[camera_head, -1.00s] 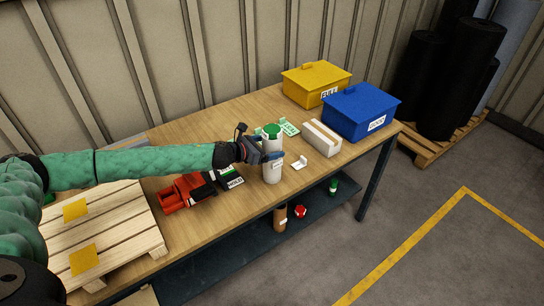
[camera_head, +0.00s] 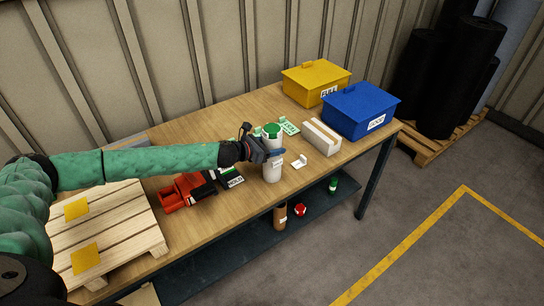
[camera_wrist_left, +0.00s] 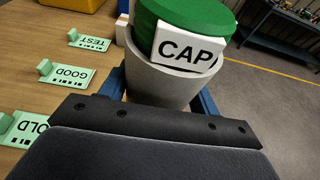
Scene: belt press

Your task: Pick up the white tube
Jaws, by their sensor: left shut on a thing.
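The white tube (camera_head: 272,171) stands upright at the front edge of the wooden table, with a green cap (camera_head: 271,130) in its top. In the left wrist view the tube (camera_wrist_left: 160,82) fills the middle, and its cap (camera_wrist_left: 180,20) carries a white label reading CAP. My left gripper (camera_head: 275,155) is shut on the tube, with its blue fingers on either side of it. The far finger is mostly hidden behind the tube. I cannot tell whether the tube's base touches the table. My right gripper is not in view.
A red tool (camera_head: 187,191) lies left of the tube, beside a HOLD card (camera_head: 234,182). A white box (camera_head: 321,138), blue bin (camera_head: 360,112) and yellow bin (camera_head: 316,83) stand to the right. A wooden pallet (camera_head: 120,236) is at left. A lower shelf (camera_head: 318,203) holds small items.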

